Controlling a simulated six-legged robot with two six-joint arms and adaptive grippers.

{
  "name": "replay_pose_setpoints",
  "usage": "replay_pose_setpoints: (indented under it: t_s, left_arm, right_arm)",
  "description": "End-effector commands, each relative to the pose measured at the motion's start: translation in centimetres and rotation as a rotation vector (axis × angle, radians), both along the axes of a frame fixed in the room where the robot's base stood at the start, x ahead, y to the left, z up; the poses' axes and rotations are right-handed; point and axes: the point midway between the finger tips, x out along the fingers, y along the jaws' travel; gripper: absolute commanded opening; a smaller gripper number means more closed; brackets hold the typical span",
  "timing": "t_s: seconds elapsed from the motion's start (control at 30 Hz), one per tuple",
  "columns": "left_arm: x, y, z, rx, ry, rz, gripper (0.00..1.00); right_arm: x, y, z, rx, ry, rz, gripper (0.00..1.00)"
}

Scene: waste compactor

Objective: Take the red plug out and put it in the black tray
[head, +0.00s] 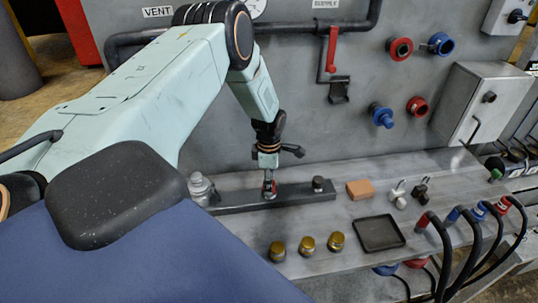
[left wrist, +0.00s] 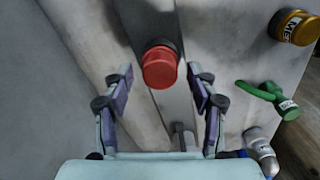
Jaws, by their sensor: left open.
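The red plug (head: 270,190) stands on a dark raised bar (head: 315,195) on the grey bench, mostly covered by my left gripper in the head view. In the left wrist view the red plug (left wrist: 160,68) has a round red top above a dark collar. My left gripper (head: 268,180) points down over it. In the left wrist view its two fingers are spread, one on each side of the plug, with a gap on both sides. The black tray (head: 380,233) lies on the bench to the right and is empty. My right gripper is in neither view.
A dark knob (head: 318,184) stands on the bar's right end, beside an orange-brown block (head: 360,189). Several brass caps (head: 307,246) line the bench's front edge, left of the tray. A clear fitting (head: 200,188) stands at the bar's left end. Red and blue fittings (head: 383,115) stick out of the wall.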

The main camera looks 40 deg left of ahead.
Motion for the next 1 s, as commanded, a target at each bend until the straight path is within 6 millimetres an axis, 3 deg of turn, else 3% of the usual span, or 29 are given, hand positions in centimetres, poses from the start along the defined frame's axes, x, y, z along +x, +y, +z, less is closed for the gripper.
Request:
replay_pose_setpoints:
  t_s: [0.2, 0.47, 0.73, 1.0]
  left_arm:
    - [0.0, 0.0, -0.1, -0.001, -0.001, -0.229, 0.58]
    - [0.0, 0.0, -0.1, 0.0, 0.0, -0.366, 0.58]
    - [0.0, 0.0, -0.1, -0.001, -0.001, -0.666, 0.58]
    - [0.0, 0.0, -0.1, 0.0, 0.0, -0.736, 0.58]
  right_arm:
    - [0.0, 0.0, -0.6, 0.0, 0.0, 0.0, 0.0]
    - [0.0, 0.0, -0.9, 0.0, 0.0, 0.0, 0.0]
    - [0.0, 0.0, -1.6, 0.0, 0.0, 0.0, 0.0]
    - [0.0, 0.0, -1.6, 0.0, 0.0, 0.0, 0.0]
